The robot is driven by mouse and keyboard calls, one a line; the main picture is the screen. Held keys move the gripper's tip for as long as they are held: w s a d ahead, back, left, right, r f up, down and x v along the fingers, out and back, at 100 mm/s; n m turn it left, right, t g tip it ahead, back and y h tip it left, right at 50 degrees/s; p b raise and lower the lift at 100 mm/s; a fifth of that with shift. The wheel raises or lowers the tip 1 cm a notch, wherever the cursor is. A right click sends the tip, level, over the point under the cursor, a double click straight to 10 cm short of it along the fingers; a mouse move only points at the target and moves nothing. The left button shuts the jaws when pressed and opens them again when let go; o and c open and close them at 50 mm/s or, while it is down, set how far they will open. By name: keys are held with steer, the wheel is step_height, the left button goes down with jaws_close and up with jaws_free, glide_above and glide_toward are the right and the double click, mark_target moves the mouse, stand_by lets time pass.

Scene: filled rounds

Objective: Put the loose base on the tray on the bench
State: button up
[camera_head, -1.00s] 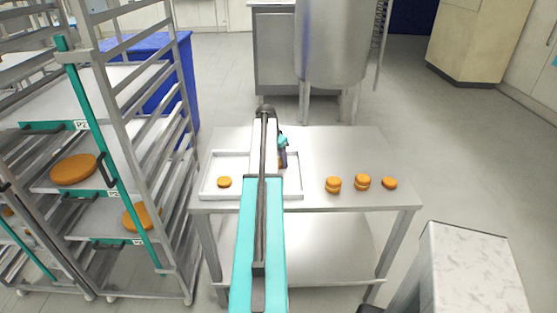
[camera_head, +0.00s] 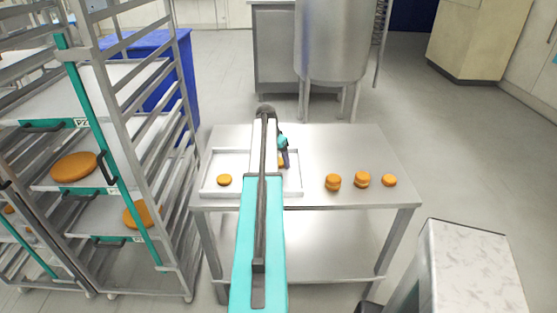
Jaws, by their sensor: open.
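The white tray (camera_head: 210,191) lies on the left part of the steel bench (camera_head: 345,145). One orange round base (camera_head: 224,180) lies flat in the tray's left part. Another orange round (camera_head: 281,161) shows at the tray's right part, partly hidden by my arm and gripper. My gripper (camera_head: 285,162) is open beside that round; whether it touches it cannot be told. A single thin orange base (camera_head: 389,180) lies on the bare bench at the right, outside the tray.
Two thicker, stacked-looking rounds, one left (camera_head: 333,182) and one right (camera_head: 362,180), stand on the bench right of the tray. A wheeled rack (camera_head: 150,150) with larger orange rounds (camera_head: 74,167) stands at left. A steel vessel (camera_head: 335,45) stands behind the bench.

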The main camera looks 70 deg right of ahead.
steer(key=shift+r, duration=0.1)
steer(key=b+v, duration=0.3)
steer(key=v, duration=0.9)
steer(key=shift+d+r, duration=0.1)
stand_by(0.8)
